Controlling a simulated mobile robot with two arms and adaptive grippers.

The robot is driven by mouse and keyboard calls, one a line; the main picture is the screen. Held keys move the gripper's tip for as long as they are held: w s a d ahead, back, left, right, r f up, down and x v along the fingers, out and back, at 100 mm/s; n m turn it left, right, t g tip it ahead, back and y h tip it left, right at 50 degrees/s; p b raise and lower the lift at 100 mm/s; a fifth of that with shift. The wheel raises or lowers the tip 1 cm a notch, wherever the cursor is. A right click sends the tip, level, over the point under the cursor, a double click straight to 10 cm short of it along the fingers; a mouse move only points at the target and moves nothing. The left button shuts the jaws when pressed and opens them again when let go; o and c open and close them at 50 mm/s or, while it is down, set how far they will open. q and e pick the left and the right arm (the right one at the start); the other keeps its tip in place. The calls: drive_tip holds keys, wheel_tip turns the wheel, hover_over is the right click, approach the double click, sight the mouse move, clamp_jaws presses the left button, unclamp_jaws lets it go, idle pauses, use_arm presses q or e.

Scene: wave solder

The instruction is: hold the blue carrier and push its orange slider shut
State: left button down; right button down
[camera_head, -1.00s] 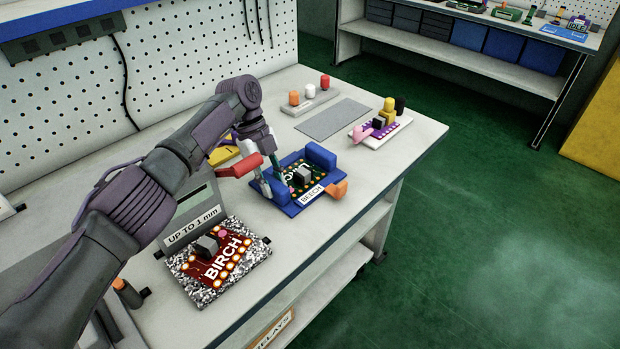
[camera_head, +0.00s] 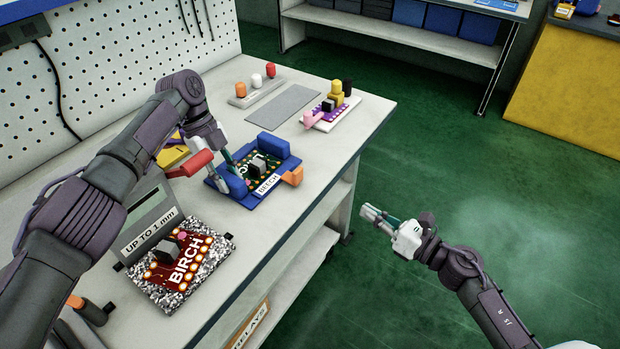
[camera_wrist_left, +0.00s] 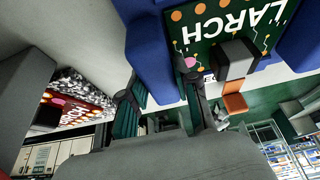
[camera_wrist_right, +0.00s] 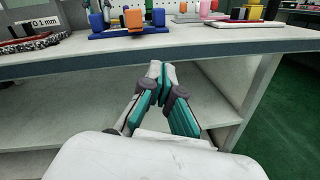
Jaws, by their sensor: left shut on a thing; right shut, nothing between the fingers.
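The blue carrier (camera_head: 223,187) sits on the bench with a green board (camera_head: 245,170) in it, lettered LARCH in the left wrist view, and a BEECH label on its front. Its orange slider (camera_head: 293,176) sticks out at the right front side; it also shows in the left wrist view (camera_wrist_left: 234,103) and, between blue blocks, in the right wrist view (camera_wrist_right: 133,18). My left gripper (camera_head: 232,168) is shut on the carrier's left blue block, hiding part of it. My right gripper (camera_head: 368,212) is shut and empty, off the bench's front edge, apart from the slider.
A BIRCH board (camera_head: 178,262) on a speckled base stands at front left beside an UP TO 1 mm grey stand (camera_head: 150,220). A red-handled thing (camera_head: 190,164) lies left of the carrier. A white holder (camera_head: 325,117) stands behind right. Space before the bench is free.

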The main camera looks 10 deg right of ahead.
use_arm(q)
drive_tip(key=shift+f, duration=0.15)
use_arm(e)
wheel_tip(320, 180, up, 4)
drive_tip(key=s+a+n+g+y, duration=0.1)
drive_tip(key=a+n+y, duration=0.1)
drive_tip(key=n, duration=0.3)
use_arm(q)
drive_tip(key=shift+s, duration=0.1)
use_arm(e)
approach(300, 175)
drive_tip(key=x, duration=0.7)
drive_tip(key=shift+w+a, duration=0.1)
drive_tip(key=shift+w, duration=0.05)
drive_tip(key=shift+r, duration=0.1)
drive_tip(key=x, duration=0.4)
drive_tip(key=shift+w+a, duration=0.2)
drive_tip(key=shift+a, duration=0.1)
use_arm(q)
drive_tip(key=shift+d, duration=0.1)
use_arm(e)
drive_tip(key=v, duration=1.4)
drive_tip(key=shift+r, duration=0.25)
